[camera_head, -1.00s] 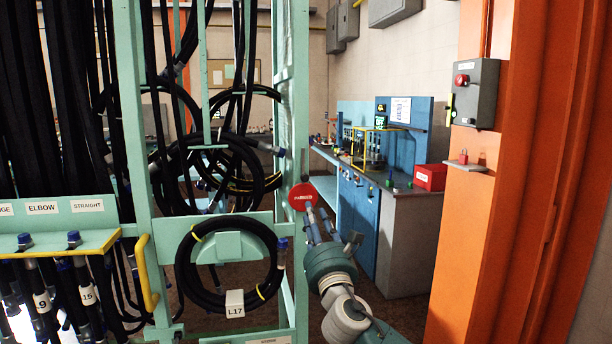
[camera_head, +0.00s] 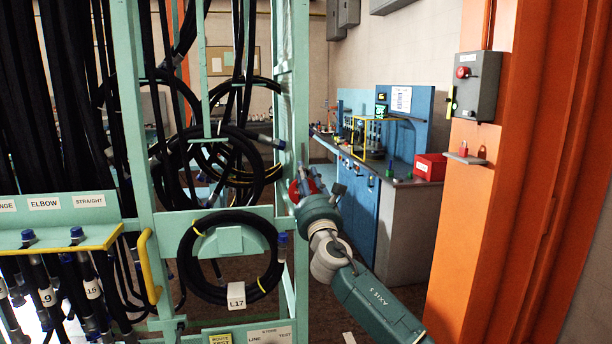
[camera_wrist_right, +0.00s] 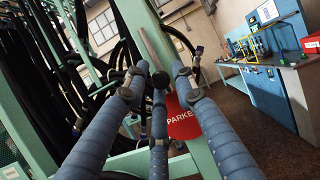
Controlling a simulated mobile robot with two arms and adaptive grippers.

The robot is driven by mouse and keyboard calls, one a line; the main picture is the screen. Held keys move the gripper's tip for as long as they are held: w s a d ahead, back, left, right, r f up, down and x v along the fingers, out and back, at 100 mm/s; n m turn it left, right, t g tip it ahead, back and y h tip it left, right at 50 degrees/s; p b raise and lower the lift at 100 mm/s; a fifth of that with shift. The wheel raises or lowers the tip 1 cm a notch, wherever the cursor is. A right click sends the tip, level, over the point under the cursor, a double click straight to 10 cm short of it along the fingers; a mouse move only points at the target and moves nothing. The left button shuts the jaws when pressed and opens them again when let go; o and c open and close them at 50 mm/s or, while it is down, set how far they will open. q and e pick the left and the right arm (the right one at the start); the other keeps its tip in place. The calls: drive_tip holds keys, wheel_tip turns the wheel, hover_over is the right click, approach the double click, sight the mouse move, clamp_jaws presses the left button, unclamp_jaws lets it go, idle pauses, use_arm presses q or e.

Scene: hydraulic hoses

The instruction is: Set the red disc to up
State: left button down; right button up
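The red disc (camera_head: 293,191) sits on the right post of the green hose rack in the head view, partly hidden behind my right gripper (camera_head: 308,174). In the right wrist view, the red disc (camera_wrist_right: 184,121) shows white letters reading "PARKE", with the rest hidden by a finger. My right gripper (camera_wrist_right: 160,76) has three blue-wrapped fingers in front of the disc. I cannot tell whether any finger touches the disc. My left gripper is in neither view.
The green rack (camera_head: 300,90) carries hanging black hoses and a coiled hose (camera_head: 187,265) tagged L17, just left of my right arm. A blue workbench (camera_head: 362,215) with a red box (camera_head: 430,167) stands behind. An orange column (camera_head: 470,220) rises at the right.

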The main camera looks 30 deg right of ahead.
clamp_jaws()
drive_tip(key=shift+a, duration=0.1)
